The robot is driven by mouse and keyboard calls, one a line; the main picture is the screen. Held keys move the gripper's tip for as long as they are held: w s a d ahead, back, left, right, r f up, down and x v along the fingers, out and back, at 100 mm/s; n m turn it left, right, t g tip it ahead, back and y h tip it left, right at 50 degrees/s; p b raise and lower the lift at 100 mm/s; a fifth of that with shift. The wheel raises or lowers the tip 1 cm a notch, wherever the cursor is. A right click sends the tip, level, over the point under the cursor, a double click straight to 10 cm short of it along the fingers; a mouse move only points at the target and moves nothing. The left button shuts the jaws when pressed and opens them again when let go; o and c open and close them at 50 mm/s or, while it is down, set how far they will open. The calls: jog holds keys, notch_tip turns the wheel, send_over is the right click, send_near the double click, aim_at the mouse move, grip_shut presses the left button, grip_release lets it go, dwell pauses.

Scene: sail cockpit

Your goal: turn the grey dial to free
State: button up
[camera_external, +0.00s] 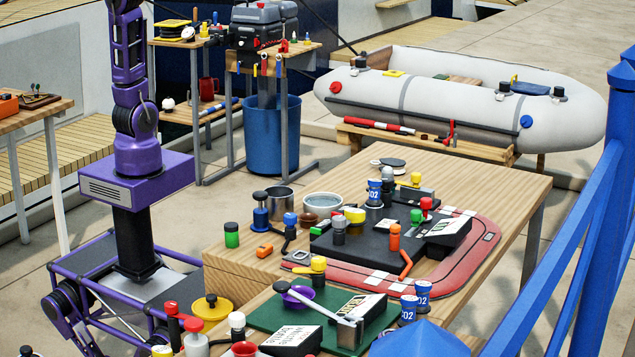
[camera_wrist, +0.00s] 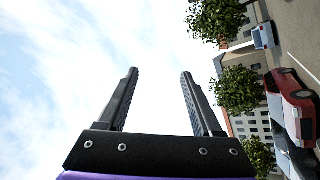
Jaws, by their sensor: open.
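My gripper (camera_wrist: 157,100) shows in the wrist view with its two black fingers apart and nothing between them. It points up at a pale sky, away from the table. In the external view my purple arm rises out of the top of the picture, so the gripper is hidden there. I cannot pick out the grey dial with certainty. A grey upright knob-like part (camera_external: 339,236) stands at the front of a black board (camera_external: 365,246) on the wooden table. No "free" marking is readable.
The wooden table (camera_external: 500,185) is crowded around the board, with a metal pot (camera_external: 280,201), a white bowl (camera_external: 322,205) and a green cylinder (camera_external: 232,235). A blue railing (camera_external: 590,210) runs along the right. A green board (camera_external: 275,318) lies in front. The table's far right is clear.

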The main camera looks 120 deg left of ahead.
jog(key=w+a+n+y, duration=0.2)
jog(key=a+n+y, duration=0.4)
jog(key=a, duration=1)
jog(key=w+a+f+g+y, duration=0.2)
jog(key=w+f, duration=0.2)
jog(key=f, duration=0.1)
jog(key=m+g+p, duration=0.2)
jog(key=m+g, duration=0.9)
jog(key=g, duration=0.5)
send_near(340, 219)
jog(key=b+x, duration=0.1)
jog(key=x, duration=0.7)
jog(key=shift+f, duration=0.3)
jog(key=shift+c, duration=0.2)
grip_shut()
